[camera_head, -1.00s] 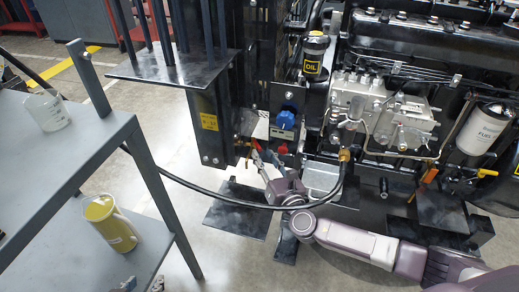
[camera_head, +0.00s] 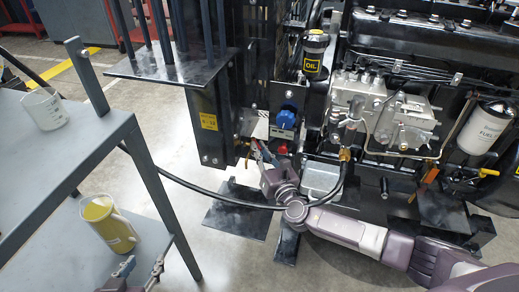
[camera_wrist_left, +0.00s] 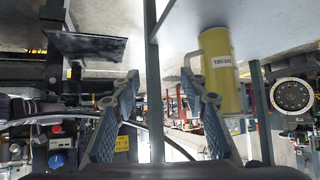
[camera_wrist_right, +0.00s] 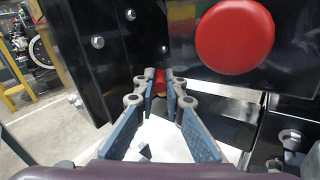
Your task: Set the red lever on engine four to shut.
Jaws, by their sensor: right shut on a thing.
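The red lever (camera_wrist_right: 160,80) shows as a small red piece with a yellow bit below it, between the fingertips in the right wrist view. My right gripper (camera_wrist_right: 160,84) is shut on it, beside a black post. In the head view the right gripper (camera_head: 256,152) reaches in low at the engine's left side, and its fingers largely hide the lever. Which way the lever points cannot be told. My left gripper (camera_head: 138,270) is open and empty at the bottom left, near the grey shelf; its spread fingers show in the left wrist view (camera_wrist_left: 163,92).
A round red button (camera_wrist_right: 233,36) sits close to the right gripper, below a blue knob (camera_head: 286,118). A black hose (camera_head: 200,190) crosses by the right wrist. A yellow jug (camera_head: 107,222) stands on the lower shelf (camera_head: 160,262) near the left gripper. An orange-handled lever (camera_head: 431,175) is farther right.

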